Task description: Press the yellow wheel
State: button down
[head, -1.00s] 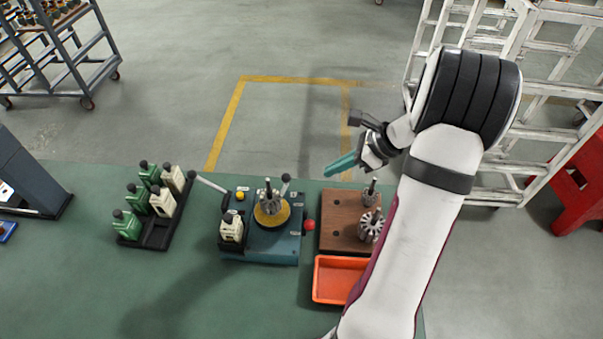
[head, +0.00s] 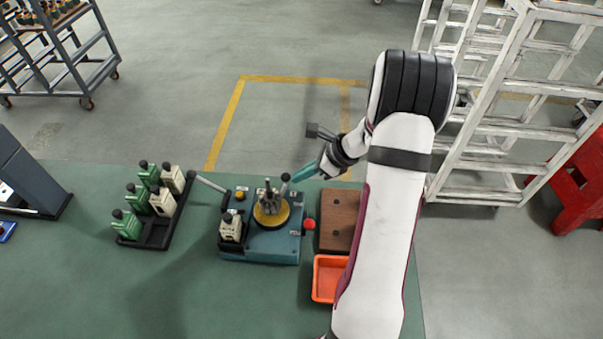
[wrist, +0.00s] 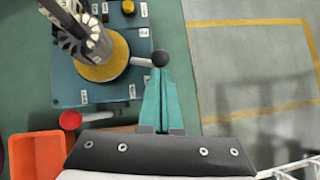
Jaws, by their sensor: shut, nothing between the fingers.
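The yellow wheel (head: 268,221) lies flat on the blue-green winding fixture (head: 270,249), with a metal armature (head: 268,193) standing at its centre. It also shows in the wrist view (wrist: 112,68), left of my fingers. My gripper (head: 297,177) is shut and empty, with teal fingers pointing left and slightly down, at the upper right of the wheel. In the wrist view, my fingertips (wrist: 159,72) appear right by the black knob (wrist: 160,57) of a lever beside the wheel. I cannot tell whether they touch it.
A red knob (head: 309,224) sticks out from the fixture's right side. A brown block (head: 338,207) and an orange tray (head: 327,280) stand to its right, partly behind my arm. A small yellow button (head: 240,196) is on the fixture.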

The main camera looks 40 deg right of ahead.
jog(key=shift+w+a+n+y, duration=0.1)
jog(key=shift+w+n+y, duration=0.2)
jog(key=shift+w+n, duration=0.2)
jog(key=shift+w+a+n+g+y, duration=0.25)
jog(key=shift+w+n+g, duration=0.1)
jog(key=shift+w+n, duration=0.25)
jog(key=shift+w+a+n+g+y, duration=0.15)
jog(key=shift+w+n+g+y, duration=0.2)
jog(key=shift+n, duration=0.4)
jog(key=shift+w+a+n+g+y, duration=0.2)
jog(key=shift+w+n+g, duration=0.2)
jog(key=shift+w+n, duration=0.2)
jog(key=shift+w+a, duration=0.25)
jog(key=shift+w, duration=0.05)
jog(key=shift+w+a, duration=0.25)
jog(key=shift+a, duration=0.05)
